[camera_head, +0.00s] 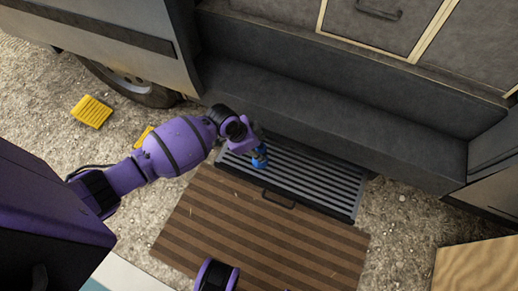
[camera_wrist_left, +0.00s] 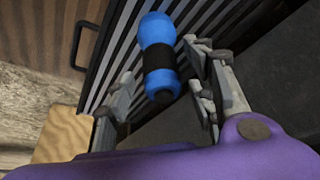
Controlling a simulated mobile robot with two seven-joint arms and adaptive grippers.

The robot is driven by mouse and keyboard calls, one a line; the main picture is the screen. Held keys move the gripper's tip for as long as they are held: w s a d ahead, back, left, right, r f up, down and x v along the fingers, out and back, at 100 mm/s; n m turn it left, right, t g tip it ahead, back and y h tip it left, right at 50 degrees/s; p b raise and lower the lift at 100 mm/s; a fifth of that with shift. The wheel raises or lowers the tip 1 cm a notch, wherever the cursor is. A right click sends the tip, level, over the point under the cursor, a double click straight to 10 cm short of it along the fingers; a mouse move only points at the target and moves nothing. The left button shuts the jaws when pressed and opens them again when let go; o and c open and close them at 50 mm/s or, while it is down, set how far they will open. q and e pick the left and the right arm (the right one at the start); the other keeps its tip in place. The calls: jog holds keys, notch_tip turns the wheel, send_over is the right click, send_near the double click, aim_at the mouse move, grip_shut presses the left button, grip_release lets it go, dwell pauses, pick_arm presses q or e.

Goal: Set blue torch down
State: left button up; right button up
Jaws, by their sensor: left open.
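The blue torch (camera_head: 260,160) has a blue body with black parts. In the head view it shows at the slatted grey step (camera_head: 335,194), near its left end and front edge. In the left wrist view the torch (camera_wrist_left: 157,48) lies between the fingers, with gaps on both sides. My left gripper (camera_wrist_left: 162,72) is open around it; in the head view the wrist mostly hides the fingers. I cannot tell whether the torch's end touches the slats.
A brown striped mat (camera_head: 262,236) lies in front of the step. The dark van sill (camera_head: 330,125) rises behind it. Yellow blocks (camera_head: 92,111) lie on the gravel at left, and a wooden surface (camera_head: 480,268) is at lower right. The slats right of the torch are clear.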

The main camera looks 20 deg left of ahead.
pick_arm(q)
jog(key=p+v, duration=0.3)
jog(key=v, duration=0.6)
jog(key=shift+r, duration=0.35)
jog(key=shift+s, duration=0.15)
jog(key=s+d+f+n+t, duration=0.15)
jog(key=s+f, duration=0.25)
jog(key=s, duration=0.6)
jog(key=s+d+f+n+g, duration=0.15)
jog(key=s+f, duration=0.25)
jog(key=s, duration=0.5)
jog(key=s+a+r+n+t+y, duration=0.1)
jog(key=s+a+r+n, duration=0.1)
jog(key=s, duration=0.7)
jog(key=s+a+r+n+t+y, duration=0.1)
jog(key=s+r+n, duration=0.3)
jog(key=s, duration=0.6)
jog(key=shift+s+a+t+y, duration=0.35)
jog(key=shift+t+y, duration=0.05)
jog(key=shift+y, duration=0.3)
